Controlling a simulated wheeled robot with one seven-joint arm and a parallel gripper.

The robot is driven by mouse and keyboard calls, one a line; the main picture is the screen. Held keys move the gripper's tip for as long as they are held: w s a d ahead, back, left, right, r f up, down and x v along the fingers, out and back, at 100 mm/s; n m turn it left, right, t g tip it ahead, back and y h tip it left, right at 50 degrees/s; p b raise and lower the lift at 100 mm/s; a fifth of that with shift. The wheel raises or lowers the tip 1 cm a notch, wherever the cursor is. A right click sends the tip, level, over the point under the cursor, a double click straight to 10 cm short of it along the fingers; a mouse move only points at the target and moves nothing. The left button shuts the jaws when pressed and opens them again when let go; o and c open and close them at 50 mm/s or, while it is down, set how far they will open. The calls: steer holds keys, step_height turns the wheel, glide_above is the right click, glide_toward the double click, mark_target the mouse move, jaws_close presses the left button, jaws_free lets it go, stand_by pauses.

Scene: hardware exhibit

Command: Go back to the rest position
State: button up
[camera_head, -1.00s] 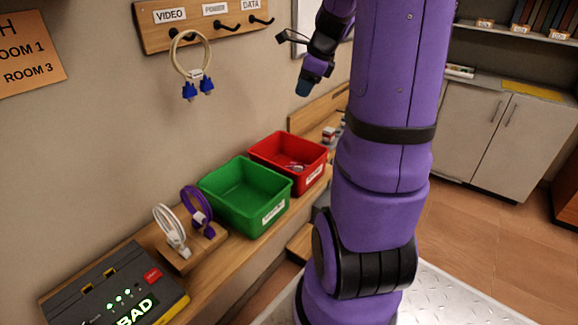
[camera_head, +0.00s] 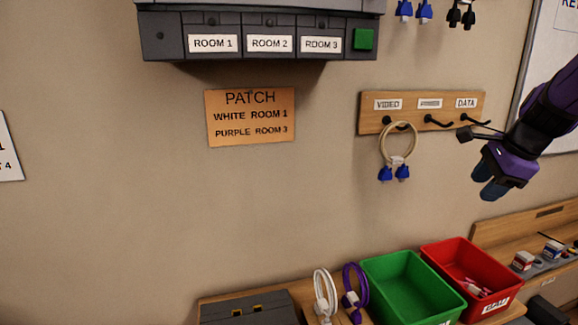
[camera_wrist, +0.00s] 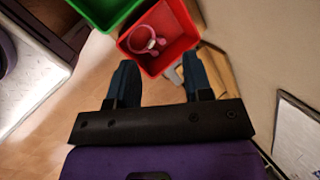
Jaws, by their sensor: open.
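My gripper (camera_head: 489,182) hangs at the right of the head view, in front of the wall, pointing down and to the left. Its dark blue fingers are apart, with nothing between them. In the wrist view my gripper (camera_wrist: 160,82) also shows open and empty. The red bin (camera_head: 448,249) stands below it, apart from the fingers. It also shows in the wrist view (camera_wrist: 183,20), with a pinkish-white looped cable (camera_wrist: 148,40) inside.
A green bin (camera_head: 385,270) stands left of the red bin. White (camera_head: 322,290) and purple (camera_head: 352,285) coiled cables stand beside it. A cream cable (camera_head: 385,145) hangs from the VIDEO hook on the wall board (camera_head: 370,112). A ROOM 1–3 panel (camera_head: 170,45) and PATCH sign (camera_head: 250,137) are on the wall.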

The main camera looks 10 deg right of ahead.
steer(key=s+a+r+n, duration=0.2)
steer(key=s+a+n, duration=0.5)
steer(key=a+n, duration=0.3)
steer(key=s+a+r+n+h, duration=0.1)
steer(key=s+a+r+n, duration=0.1)
steer(key=s+a+n, duration=0.5)
steer(key=shift+a+n, duration=1.5)
steer(key=shift+n, duration=0.9)
steer(key=shift+s+r, duration=0.1)
